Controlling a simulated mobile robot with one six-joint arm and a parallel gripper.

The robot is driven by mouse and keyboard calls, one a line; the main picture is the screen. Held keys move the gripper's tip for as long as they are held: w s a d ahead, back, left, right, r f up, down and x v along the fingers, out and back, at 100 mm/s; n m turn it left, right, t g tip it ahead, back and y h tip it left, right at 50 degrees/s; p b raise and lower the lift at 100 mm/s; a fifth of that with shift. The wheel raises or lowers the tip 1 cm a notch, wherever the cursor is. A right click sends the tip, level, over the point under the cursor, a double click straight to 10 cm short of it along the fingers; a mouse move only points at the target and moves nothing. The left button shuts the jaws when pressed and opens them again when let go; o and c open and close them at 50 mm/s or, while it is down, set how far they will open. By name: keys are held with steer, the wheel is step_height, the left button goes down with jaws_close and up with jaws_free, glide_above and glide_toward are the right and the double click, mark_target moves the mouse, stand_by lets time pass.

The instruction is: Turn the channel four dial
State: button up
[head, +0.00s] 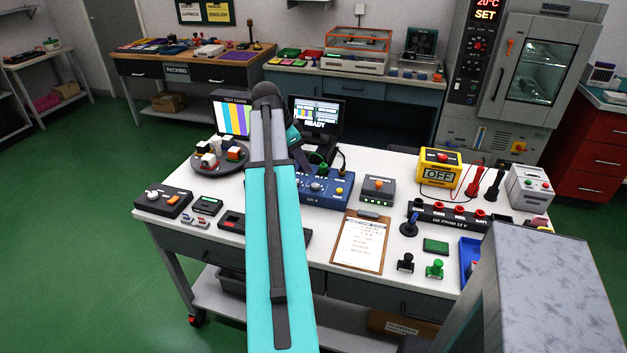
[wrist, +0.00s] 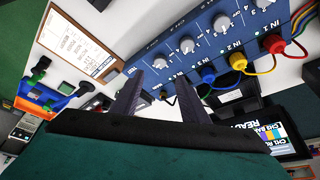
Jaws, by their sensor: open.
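The blue channel box (head: 337,192) stands on the white bench in the head view, partly hidden by my arm. In the wrist view the blue box (wrist: 203,52) shows a row of grey dials with white marks and coloured plugs along one edge. The dial at the row's end, apparently channel four (wrist: 160,63), lies between my fingertips. My gripper (wrist: 158,76) is open, with one dark finger on each side of that dial in the picture. I cannot tell whether the fingers touch it.
Red (wrist: 273,43), yellow (wrist: 238,62) and blue (wrist: 208,76) plugs with cables sit close by the dials. A clipboard (head: 359,244) and a small grey box (head: 378,190) lie to the right. A dark monitor (head: 318,113) stands behind the blue box.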

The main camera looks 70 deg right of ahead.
mark_target(315, 184)
steer(key=shift+p+x, duration=0.9)
steer(key=shift+x, duration=4.1)
steer(key=shift+a, duration=0.1)
steer(key=c, duration=1)
steer(key=shift+a+n, duration=0.1)
steer(key=shift+n, duration=0.3)
steer(key=shift+s+n+t+b, duration=0.15)
steer(key=shift+n+t+b, duration=0.35)
steer(key=shift+n, duration=0.7)
steer(key=shift+s+n+t+h, duration=0.1)
steer(key=shift+n+t+h, duration=0.3)
steer(key=shift+n, duration=0.75)
steer(key=shift+n+t+h, duration=0.2)
steer(key=shift+n+t, duration=0.3)
steer(key=shift+n, duration=0.65)
